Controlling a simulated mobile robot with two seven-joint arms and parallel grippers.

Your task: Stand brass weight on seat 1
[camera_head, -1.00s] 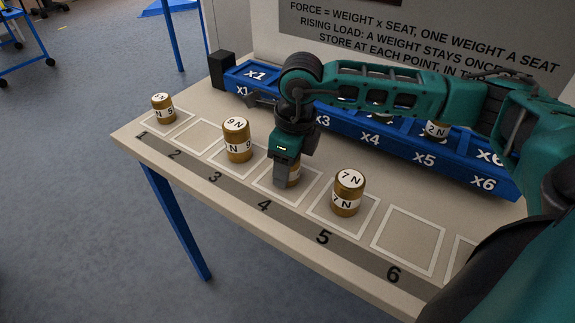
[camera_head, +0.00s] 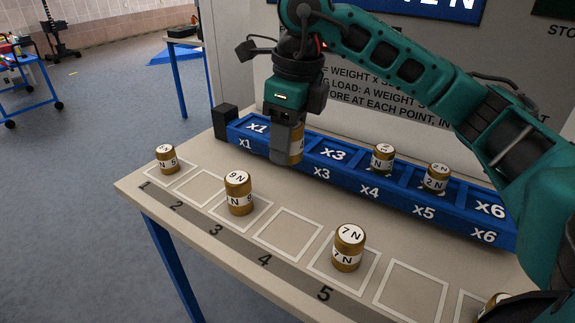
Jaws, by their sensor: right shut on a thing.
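My right gripper (camera_head: 287,148) is shut on a brass weight (camera_head: 298,143), held upright at the blue rail near its second seat. The gripper covers most of the weight and its label, and I cannot tell whether the weight touches the rail. The blue rail (camera_head: 420,213) has seats marked x1 to x6. The x1 seat (camera_head: 258,127) is empty, to the left of the gripper. My left gripper is not in view.
Weights stand on the rail at x4 (camera_head: 382,159) and x5 (camera_head: 437,179). On the table, weights stand on square 1 (camera_head: 167,159), square 3 (camera_head: 239,193) and square 5 (camera_head: 348,248). Square 4 (camera_head: 289,234) is empty. A black block (camera_head: 225,121) stands at the rail's left end.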

